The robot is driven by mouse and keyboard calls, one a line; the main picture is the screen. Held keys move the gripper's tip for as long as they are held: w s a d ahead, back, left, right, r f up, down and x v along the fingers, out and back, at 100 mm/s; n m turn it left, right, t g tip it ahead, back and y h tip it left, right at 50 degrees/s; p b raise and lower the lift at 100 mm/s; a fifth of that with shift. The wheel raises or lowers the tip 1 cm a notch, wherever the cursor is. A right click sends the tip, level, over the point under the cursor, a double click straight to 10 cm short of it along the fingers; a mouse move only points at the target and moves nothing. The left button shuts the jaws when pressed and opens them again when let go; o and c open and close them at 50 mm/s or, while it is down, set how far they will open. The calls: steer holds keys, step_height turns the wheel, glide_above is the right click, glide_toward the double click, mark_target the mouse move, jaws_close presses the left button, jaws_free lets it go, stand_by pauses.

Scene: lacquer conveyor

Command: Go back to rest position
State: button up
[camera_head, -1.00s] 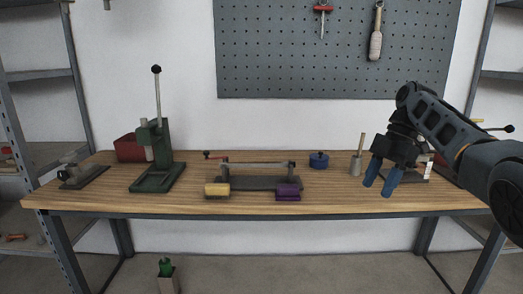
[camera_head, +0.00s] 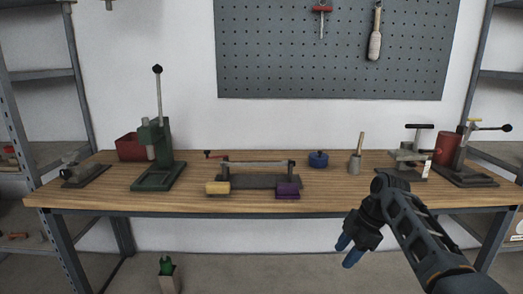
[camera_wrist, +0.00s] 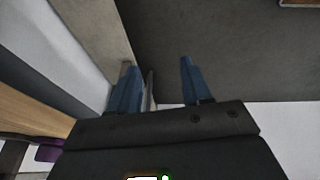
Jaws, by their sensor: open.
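My gripper (camera_head: 347,250) has blue fingers and hangs in front of the workbench, below the level of its top, at the right of centre. The fingers are apart with nothing between them. In the wrist view the two blue fingers (camera_wrist: 158,88) also stand apart and empty, with floor and wall behind them. The workbench (camera_head: 330,198) has a wooden top and a dark metal frame. My gripper does not appear to touch it.
Shelves flank the bench. A potted cactus (camera_head: 167,275) stands on the floor.

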steer(key=s+a+f+m+t, duration=0.25)
steer(key=s+f, duration=0.35)
steer(key=f, duration=0.3)
steer(key=s+a+f+m+t, duration=0.1)
steer(key=s+a+f+m, duration=0.2)
steer(key=s+f, duration=0.45)
steer(key=s+a+f+m+t+h, duration=0.1)
steer(key=s+f+m+t, duration=0.15)
steer(key=s, duration=0.55)
steer(key=s+f+m+t+h, duration=0.1)
steer(key=s+f+m, duration=0.15)
steer(key=s, duration=0.65)
steer(key=s+d+r+m+t+h, duration=0.1)
steer(key=s+r+m+t, duration=0.15)
steer(key=s+r, duration=0.4)
steer(key=s+d+r+m+t, duration=0.2)
steer(key=s+r+m, duration=0.15)
steer(key=s, duration=0.65)
steer(key=s+r+m+t, duration=0.1)
steer(key=s+r, duration=0.2)
steer(key=r, duration=0.3)
steer(key=s+d+r+t, duration=0.1)
steer(key=s+r, duration=0.3)
steer(key=r, duration=0.3)
steer(key=s+d+r+m+t+h, duration=0.1)
steer(key=s+r, duration=0.2)
steer(key=r, duration=0.4)
steer(key=shift+s+d+m, duration=0.2)
steer(key=shift+s+m, duration=0.1)
steer(key=shift+m, duration=0.05)
